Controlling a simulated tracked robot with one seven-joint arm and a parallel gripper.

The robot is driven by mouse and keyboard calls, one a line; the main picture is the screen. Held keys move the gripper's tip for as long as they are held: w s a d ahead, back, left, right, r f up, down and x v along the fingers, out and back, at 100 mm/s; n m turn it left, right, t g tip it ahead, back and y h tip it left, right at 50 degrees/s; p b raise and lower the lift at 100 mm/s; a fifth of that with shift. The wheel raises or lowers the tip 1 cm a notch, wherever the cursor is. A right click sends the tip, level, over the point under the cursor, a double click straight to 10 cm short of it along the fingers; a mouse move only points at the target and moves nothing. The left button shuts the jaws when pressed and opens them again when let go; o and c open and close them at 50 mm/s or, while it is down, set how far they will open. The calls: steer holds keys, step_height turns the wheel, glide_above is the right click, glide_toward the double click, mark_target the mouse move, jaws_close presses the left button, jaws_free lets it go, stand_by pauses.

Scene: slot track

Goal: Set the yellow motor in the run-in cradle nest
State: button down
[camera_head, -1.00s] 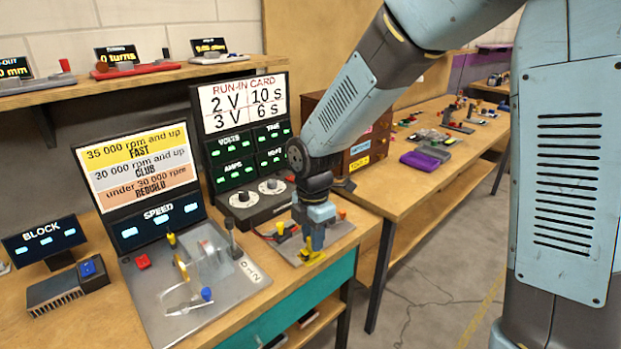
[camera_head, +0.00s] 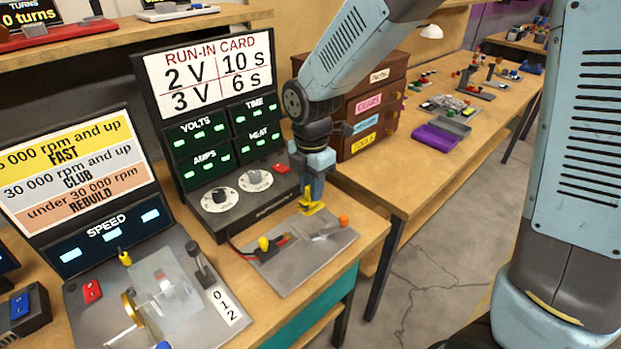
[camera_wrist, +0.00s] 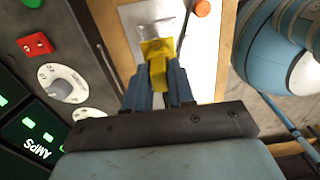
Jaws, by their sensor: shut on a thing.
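My gripper (camera_head: 317,190) points down over the back edge of a grey plate, shut on the yellow motor (camera_head: 311,208). In the wrist view the yellow motor (camera_wrist: 157,50) shows between the two blue fingers of my gripper (camera_wrist: 160,80), with the grey plate beyond it. The grey plate (camera_head: 290,268) lies in front of the run-in card panel. It carries a yellow-topped knob, red and black clips at its left, a pale metal fitting (camera_head: 328,232) and an orange knob (camera_head: 343,220). The motor is above this fitting's back side; whether it touches the plate I cannot tell.
The run-in panel (camera_head: 215,120) with two dials stands close left of my gripper. The speed plate (camera_head: 205,320) with a clear cover is at front left. A drawer cabinet (camera_head: 372,110) stands behind right. A purple tray (camera_head: 436,138) lies on the far bench.

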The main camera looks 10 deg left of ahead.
mark_target(311, 206)
steer(key=shift+s+a+f, duration=0.1)
steer(key=shift+f, duration=2.9)
steer(key=shift+f, duration=0.1)
steer(key=c, duration=0.9)
jaws_free()
